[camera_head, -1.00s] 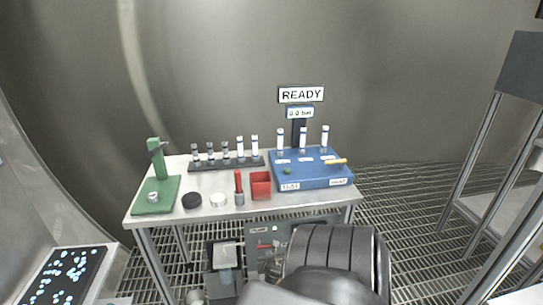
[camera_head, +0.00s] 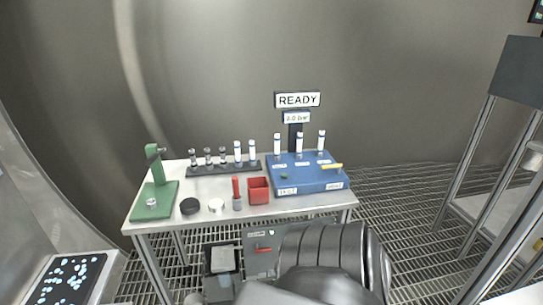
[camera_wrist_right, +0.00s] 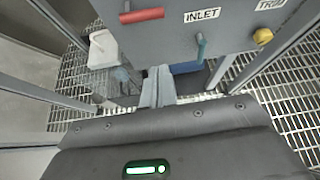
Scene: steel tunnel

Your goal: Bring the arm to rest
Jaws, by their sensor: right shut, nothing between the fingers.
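My right arm (camera_head: 335,255) comes up from the bottom of the head view as a thick dark ribbed link, hiding part of the grey panel below the table. Its fingers are not clear there. In the right wrist view my right gripper (camera_wrist_right: 157,85) is shut and empty. It points at the low area under a grey panel (camera_wrist_right: 225,25) with INLET and TRIM labels. A red handle (camera_wrist_right: 141,15), a blue handle (camera_wrist_right: 200,46) and a yellow knob (camera_wrist_right: 263,36) are on or by that panel, apart from the fingers. My left gripper is not in view.
A metal frame (camera_head: 500,150) stands at right. Grating floor between is clear.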

